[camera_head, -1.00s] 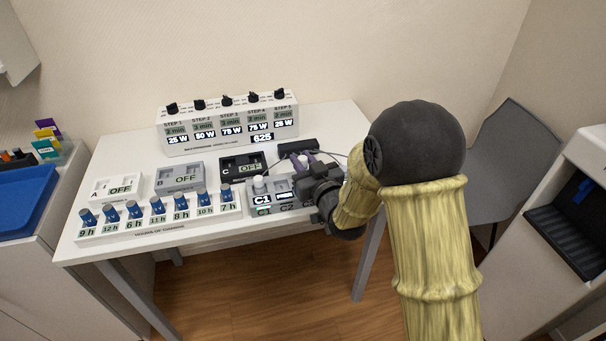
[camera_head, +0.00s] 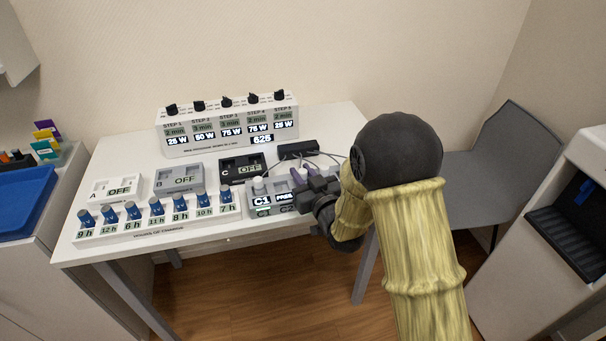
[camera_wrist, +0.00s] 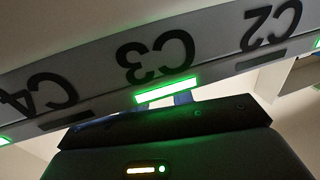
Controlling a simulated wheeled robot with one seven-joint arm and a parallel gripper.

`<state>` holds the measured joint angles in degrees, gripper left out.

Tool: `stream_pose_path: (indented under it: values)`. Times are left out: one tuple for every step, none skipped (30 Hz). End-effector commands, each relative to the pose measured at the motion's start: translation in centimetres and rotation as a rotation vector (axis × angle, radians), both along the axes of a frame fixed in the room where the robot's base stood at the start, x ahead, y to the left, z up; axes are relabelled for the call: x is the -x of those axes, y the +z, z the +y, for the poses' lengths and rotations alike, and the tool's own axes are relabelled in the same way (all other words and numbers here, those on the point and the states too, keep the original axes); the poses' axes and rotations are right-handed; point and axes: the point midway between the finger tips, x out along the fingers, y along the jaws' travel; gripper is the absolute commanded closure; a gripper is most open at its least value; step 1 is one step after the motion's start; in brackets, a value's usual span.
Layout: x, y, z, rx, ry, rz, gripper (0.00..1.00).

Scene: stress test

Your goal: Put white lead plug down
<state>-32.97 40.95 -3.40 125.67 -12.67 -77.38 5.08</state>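A grey channel panel (camera_head: 262,202) stands at the front right of the white table, with a lit C1 label and small displays. My gripper (camera_head: 312,188) is at the right part of this panel, close to two purple pieces (camera_head: 297,178) on it. The wrist view shows the panel (camera_wrist: 110,52) upside down with labels C2, C3 and C4, and a green-lit strip under C3. A dark body with a small lit bar fills the bottom of that view. I cannot make out a white lead plug in either view. My fingertips are hidden, so their opening does not show.
A black box (camera_head: 298,150) with thin cables lies behind the panel. Modules A (camera_head: 116,188), B (camera_head: 180,178) and C (camera_head: 241,168) read OFF. The step box (camera_head: 228,130) stands at the back.

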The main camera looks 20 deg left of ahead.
Motion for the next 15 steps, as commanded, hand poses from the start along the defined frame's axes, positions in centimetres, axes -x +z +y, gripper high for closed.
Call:
stream_pose_path:
  values:
    - [-0.01, 0.02, -0.01, 0.0, 0.0, 0.0, 0.67]
    - [-0.01, 0.02, -0.01, 0.0, 0.0, 0.0, 0.61]
    - [-0.01, 0.02, -0.01, 0.001, 0.0, 0.001, 0.57]
    - [0.0, 0.02, -0.01, 0.001, 0.0, 0.001, 0.57]
    - [0.0, 0.02, -0.01, 0.001, 0.0, 0.001, 0.57]
    - [0.0, 0.02, -0.01, 0.001, 0.0, 0.001, 0.57]
    - [0.0, 0.02, -0.01, 0.001, 0.0, 0.001, 0.57]
    - [0.01, 0.02, -0.01, 0.001, 0.0, 0.001, 0.57]
    - [0.01, 0.02, -0.01, 0.001, 0.0, 0.001, 0.57]
    - [0.01, 0.03, -0.01, 0.001, 0.0, 0.001, 0.57]
    - [0.01, 0.05, -0.01, 0.001, 0.0, 0.001, 0.57]
    - [0.0, 0.12, 0.0, 0.001, 0.0, 0.001, 0.57]
    - [0.0, 0.2, 0.0, 0.001, 0.0, 0.001, 0.57]
    - [0.01, 0.31, 0.01, 0.001, 0.0, 0.001, 0.57]
    - [0.03, 0.45, -0.01, 0.001, 0.0, 0.001, 0.57]
